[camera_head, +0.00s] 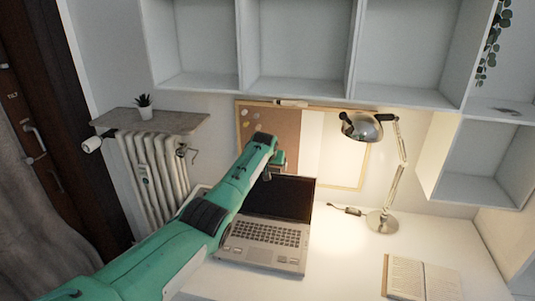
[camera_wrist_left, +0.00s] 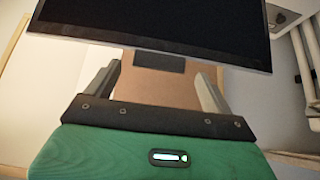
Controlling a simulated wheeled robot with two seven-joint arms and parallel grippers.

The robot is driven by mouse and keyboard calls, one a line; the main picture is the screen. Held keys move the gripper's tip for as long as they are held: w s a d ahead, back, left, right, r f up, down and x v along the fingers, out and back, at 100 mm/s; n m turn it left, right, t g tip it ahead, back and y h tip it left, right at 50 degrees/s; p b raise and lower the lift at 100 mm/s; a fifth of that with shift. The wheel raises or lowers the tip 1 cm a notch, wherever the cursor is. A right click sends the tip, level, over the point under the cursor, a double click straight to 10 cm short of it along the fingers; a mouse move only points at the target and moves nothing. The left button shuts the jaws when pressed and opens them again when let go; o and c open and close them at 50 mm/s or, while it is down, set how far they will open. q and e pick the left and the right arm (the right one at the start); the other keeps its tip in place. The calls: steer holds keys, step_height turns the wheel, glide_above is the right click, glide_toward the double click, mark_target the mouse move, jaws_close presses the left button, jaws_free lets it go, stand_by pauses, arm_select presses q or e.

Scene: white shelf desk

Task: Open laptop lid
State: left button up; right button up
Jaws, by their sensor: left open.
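The laptop (camera_head: 262,235) stands on the white desk with its keyboard showing and its lid raised. The dark screen (camera_head: 283,197) faces the front and leans back. My left gripper (camera_head: 273,168) is at the upper edge of the lid, its arm crossing the laptop's left side and hiding part of it. In the left wrist view the dark screen (camera_wrist_left: 150,22) fills the top. The fingers of the left gripper (camera_wrist_left: 156,84) are apart with nothing clearly held between them. Whether they touch the lid I cannot tell. My right gripper is not in view.
A desk lamp (camera_head: 382,221) stands right of the laptop, and an open book (camera_head: 405,278) lies at the front right. A cork board (camera_head: 270,130) is behind. White shelves (camera_head: 300,92) hang above. A radiator (camera_head: 160,170) is at the left. The desk between laptop and book is clear.

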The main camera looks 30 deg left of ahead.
arm_select(q)
steer(key=b+v, duration=0.2)
steer(key=v, duration=0.9)
steer(key=shift+s+r, duration=0.25)
